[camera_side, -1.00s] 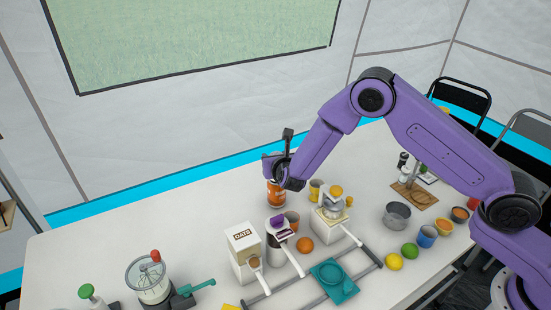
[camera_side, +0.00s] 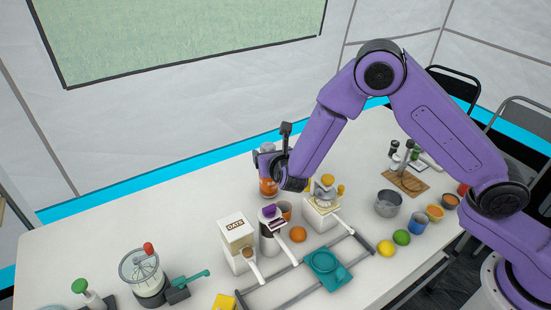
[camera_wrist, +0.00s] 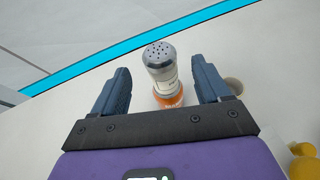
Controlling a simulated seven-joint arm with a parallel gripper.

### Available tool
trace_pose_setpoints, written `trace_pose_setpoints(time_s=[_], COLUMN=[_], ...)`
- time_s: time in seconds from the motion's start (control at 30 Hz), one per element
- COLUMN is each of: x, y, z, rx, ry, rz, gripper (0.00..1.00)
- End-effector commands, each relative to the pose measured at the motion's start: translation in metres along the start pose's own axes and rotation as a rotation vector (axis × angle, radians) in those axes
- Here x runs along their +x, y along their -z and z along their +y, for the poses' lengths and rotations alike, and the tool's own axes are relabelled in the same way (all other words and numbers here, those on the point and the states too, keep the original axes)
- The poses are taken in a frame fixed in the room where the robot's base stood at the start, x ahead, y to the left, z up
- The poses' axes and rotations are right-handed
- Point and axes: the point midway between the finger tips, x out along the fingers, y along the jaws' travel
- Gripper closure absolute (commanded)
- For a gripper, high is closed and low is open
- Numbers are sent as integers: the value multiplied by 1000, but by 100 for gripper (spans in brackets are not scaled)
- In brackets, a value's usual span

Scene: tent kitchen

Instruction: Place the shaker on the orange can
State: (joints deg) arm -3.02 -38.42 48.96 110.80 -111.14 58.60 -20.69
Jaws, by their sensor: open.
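The shaker (camera_wrist: 160,66) has a silver, perforated top and a clear body with a label. In the wrist view it appears upright on the orange can (camera_wrist: 169,99), and their contact is partly hard to see. My gripper (camera_wrist: 161,64) is open, with one dark finger on each side of the shaker and a visible gap to both. In the side view, the orange can (camera_side: 268,187) stands at the back of the table, and my gripper (camera_side: 266,162) is level with its upper part and hides much of the shaker.
In front of the can stand an oats box (camera_side: 237,233), a purple-topped container (camera_side: 270,226), a cup and an orange (camera_side: 298,235). A metal pot (camera_side: 389,203) is to the right. The table left of the can is clear.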

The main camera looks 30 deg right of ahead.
Motion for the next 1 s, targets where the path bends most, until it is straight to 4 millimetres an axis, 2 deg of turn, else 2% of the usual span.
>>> trace_pose_setpoints(time_s=[0.1,0.3,0.67,0.77,0.83,1.0], x=[-22,-44,-51,-57,-66,-106], y=[0,0,-1,-9,-16,-27], z=[0,0,-2,-15,-32,-91], rx=[-1,1,11,73,158,455], ry=[-3,0,7,41,89,248], rz=[0,0,3,17,40,141], gripper=[24,24,24,24,24,24])
